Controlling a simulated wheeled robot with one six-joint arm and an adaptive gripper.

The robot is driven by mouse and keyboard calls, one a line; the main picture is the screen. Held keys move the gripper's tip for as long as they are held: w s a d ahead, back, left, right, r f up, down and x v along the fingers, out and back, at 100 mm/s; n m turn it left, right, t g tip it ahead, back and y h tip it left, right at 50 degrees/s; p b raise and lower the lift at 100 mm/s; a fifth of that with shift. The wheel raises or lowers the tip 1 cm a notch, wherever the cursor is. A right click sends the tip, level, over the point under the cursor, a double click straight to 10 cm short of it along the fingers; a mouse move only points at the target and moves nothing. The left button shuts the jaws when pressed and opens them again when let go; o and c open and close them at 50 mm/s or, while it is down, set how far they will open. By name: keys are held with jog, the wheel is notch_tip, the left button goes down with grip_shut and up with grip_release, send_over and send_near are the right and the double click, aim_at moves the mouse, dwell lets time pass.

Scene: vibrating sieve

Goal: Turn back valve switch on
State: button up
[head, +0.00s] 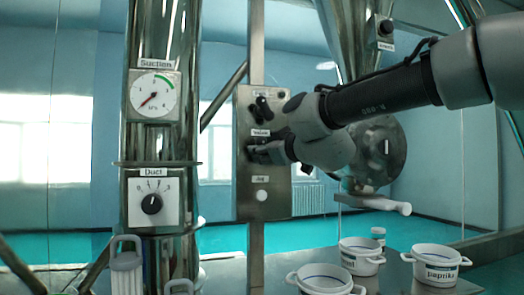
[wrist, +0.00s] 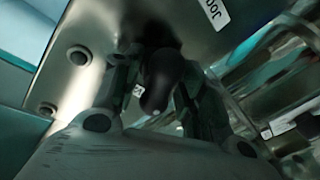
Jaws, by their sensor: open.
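The grey control panel (head: 245,195) in the head view carries a black switch (head: 262,106) at the top and a "Valve" label (head: 261,133) below it. My gripper (head: 262,154) is at the panel, just under that label, and largely hides the valve switch there. In the wrist view the black valve switch knob (wrist: 160,78), with a small white mark near its tip, sits between the two fingers of my gripper (wrist: 161,92). The fingers are open, one on each side of the knob. Whether either finger touches it is unclear.
A "Jog" label and white button (head: 262,195) are low on the panel. A metal column with a Suction gauge (head: 155,97) and Duct dial (head: 152,204) stands left. White pots (head: 436,265) stand on the table at lower right. A round metal housing (head: 382,150) is behind my arm.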

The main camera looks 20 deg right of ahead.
grip_shut()
dwell(0.3)
jog(key=m+t, duration=0.1)
jog(key=m, duration=0.8)
jog(key=m+t+h, duration=0.1)
jog(key=m, duration=0.3)
jog(key=shift+h, duration=0.3)
dwell(0.4)
grip_release()
